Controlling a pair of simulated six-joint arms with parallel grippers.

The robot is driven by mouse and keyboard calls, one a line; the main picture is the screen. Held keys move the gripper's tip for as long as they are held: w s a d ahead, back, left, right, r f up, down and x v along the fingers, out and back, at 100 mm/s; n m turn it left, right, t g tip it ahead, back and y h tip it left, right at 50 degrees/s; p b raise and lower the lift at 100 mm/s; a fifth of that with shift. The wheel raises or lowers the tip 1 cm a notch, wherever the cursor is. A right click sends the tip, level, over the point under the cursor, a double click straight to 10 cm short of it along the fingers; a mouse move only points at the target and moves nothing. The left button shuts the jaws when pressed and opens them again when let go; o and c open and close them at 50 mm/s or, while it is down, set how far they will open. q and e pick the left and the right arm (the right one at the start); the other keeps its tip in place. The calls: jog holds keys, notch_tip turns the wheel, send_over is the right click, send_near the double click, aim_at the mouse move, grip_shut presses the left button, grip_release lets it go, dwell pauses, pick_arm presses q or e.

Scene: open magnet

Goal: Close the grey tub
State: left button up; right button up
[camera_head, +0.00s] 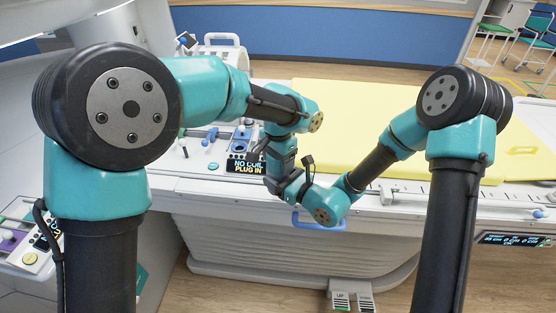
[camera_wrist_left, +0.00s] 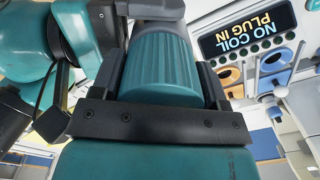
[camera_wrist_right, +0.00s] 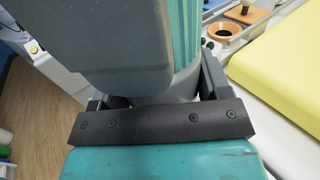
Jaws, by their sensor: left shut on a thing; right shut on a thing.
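The grey tub (camera_wrist_right: 182,88) shows as a smooth grey round body in the right wrist view. My right gripper (camera_wrist_right: 158,95) is shut around it, a finger on each side. A teal ribbed lid (camera_wrist_left: 160,70) fills the left wrist view's middle. My left gripper (camera_wrist_left: 160,92) is shut on it. The lid also shows in the right wrist view (camera_wrist_right: 187,35), in line with the tub and close against it. A large grey-green shape covers part of both there. I cannot tell whether the lid is seated. In the head view the arms mostly hide the tub and lid.
Both hands meet above the front edge of the scanner table, which has a yellow pad (camera_head: 370,105). A display reading "NO COIL PLUG IN" (camera_head: 245,167) and several coloured plugs and sockets lie just left of the hands. A blue handle (camera_head: 330,226) is below.

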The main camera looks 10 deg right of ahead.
pick_arm(q)
jog(key=m, duration=0.5)
jog(key=o, duration=1.1)
notch_tip(320, 180, up, 12)
dwell(0.4)
